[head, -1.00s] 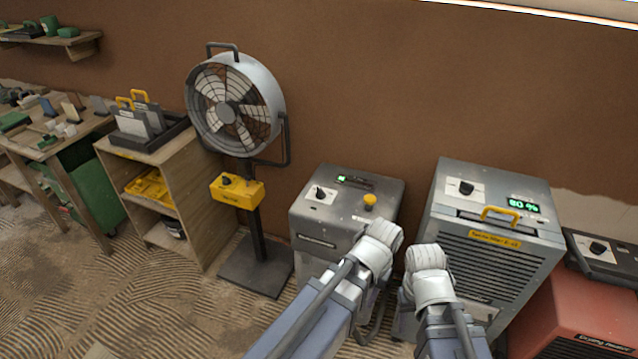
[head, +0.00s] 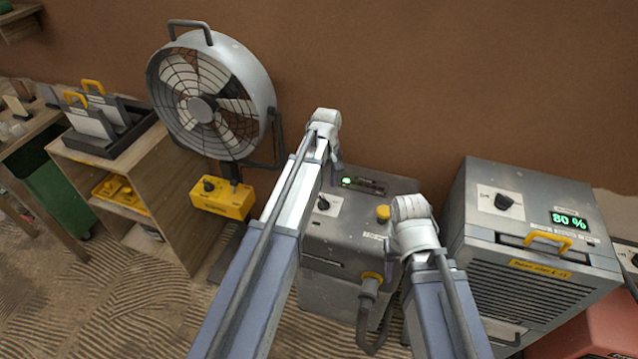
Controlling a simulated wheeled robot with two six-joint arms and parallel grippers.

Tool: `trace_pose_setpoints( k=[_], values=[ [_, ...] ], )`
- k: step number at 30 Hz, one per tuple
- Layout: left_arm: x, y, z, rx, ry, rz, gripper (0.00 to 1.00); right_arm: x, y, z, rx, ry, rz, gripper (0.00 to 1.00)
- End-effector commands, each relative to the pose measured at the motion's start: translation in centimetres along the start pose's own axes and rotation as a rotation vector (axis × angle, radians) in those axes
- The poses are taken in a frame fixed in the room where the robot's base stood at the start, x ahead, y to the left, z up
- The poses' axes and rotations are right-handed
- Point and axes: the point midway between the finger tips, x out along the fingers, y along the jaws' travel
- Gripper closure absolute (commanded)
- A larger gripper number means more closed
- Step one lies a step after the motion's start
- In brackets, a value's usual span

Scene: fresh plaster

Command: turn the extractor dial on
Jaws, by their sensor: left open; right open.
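A grey metal box (head: 345,245), which I take for the extractor, stands on the floor against the wall; no name on it is readable. Its black dial (head: 323,203) sits on a white plate at the top left, right beside my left forearm. Its exact setting is too small to read. A small green light (head: 346,181) glows at the back of its top. My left gripper (head: 335,152) is open, above the box's back edge, beyond the dial. My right gripper (head: 408,208) is open and empty near the box's right side; its fingertips are mostly hidden behind the wrist.
A yellow knob (head: 383,213) sits on the box's top, and a cable hangs at its front. A fan (head: 205,100) with a yellow control box (head: 222,198) stands left. A grey unit (head: 535,240) reading 80 % stands right. A wooden shelf (head: 150,160) is further left.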

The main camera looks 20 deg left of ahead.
Motion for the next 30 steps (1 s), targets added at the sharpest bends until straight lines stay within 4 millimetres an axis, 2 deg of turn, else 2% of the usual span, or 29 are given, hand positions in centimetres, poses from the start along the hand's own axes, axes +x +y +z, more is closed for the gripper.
trace_pose_setpoints(
  k=[8,14,30],
  values=[
    [0.1,-0.1,-0.6,-0.022,0.000,0.003,0.51,0.1,0.0,0.0,0.000,0.000,0.000,0.50],
    [1.1,0.0,-0.6,-0.020,0.000,0.003,0.51,1.1,-0.1,-0.1,0.000,0.000,0.000,0.50],
    [7.3,0.0,-0.6,-0.019,0.000,0.002,0.51,7.2,-0.7,-0.4,0.000,0.000,0.000,0.50]
  ],
)
